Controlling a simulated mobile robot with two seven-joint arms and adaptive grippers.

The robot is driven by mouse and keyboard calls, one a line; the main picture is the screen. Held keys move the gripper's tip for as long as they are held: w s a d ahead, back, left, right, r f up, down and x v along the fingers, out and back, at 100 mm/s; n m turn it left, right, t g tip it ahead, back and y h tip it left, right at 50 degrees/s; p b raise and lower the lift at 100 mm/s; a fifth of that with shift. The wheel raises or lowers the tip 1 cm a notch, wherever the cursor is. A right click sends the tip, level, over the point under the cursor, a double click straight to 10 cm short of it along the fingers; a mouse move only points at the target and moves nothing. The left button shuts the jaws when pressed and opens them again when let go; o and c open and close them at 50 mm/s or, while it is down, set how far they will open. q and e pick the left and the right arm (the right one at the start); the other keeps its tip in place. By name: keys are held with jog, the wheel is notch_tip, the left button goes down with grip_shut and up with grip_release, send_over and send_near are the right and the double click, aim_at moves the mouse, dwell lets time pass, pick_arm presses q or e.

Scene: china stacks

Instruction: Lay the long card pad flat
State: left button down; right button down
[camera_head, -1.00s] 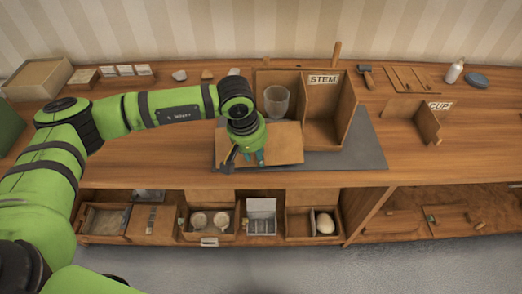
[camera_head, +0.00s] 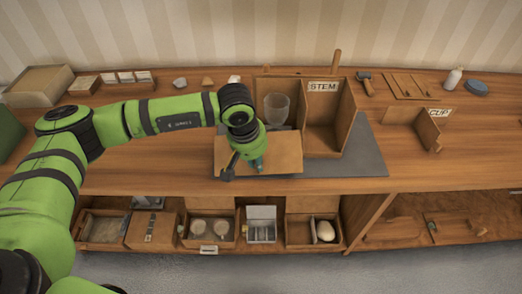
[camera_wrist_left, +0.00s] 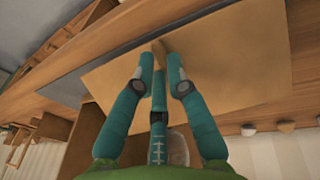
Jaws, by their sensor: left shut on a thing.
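The long card pad (camera_head: 284,153) is a plain tan sheet in front of the STEM box, over the grey mat (camera_head: 365,160). My left gripper (camera_head: 258,167) is above the pad. In the left wrist view, its teal fingers (camera_wrist_left: 160,62) are shut on a small raised part of the pad (camera_wrist_left: 235,55), which spreads out beyond the fingertips. The pad looks close to level, but I cannot tell whether it touches the mat. My arm hides part of its left side. My right gripper is not in view.
The STEM box (camera_head: 345,105) stands behind the pad, with a clear glass (camera_head: 277,108) in its left compartment. A CUP divider (camera_head: 415,115) stands to the right. Open boxes with cups (camera_head: 210,230) and an egg-like white thing (camera_head: 325,230) sit on the shelf below.

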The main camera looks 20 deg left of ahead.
pick_arm(q)
jog(key=shift+r, duration=0.1)
dwell(0.5)
jog(key=shift+w+d+p+v, duration=0.15)
jog(key=shift+p+v, duration=0.25)
jog(key=shift+v, duration=0.5)
jog(key=shift+w+d+p+v, duration=0.15)
jog(key=shift+p+v, duration=0.25)
jog(key=shift+v, duration=0.45)
jog(key=shift+w+a+p+v, duration=0.15)
jog(key=shift+p+v, duration=0.25)
jog(key=shift+v, duration=0.5)
jog(key=shift+d, duration=0.1)
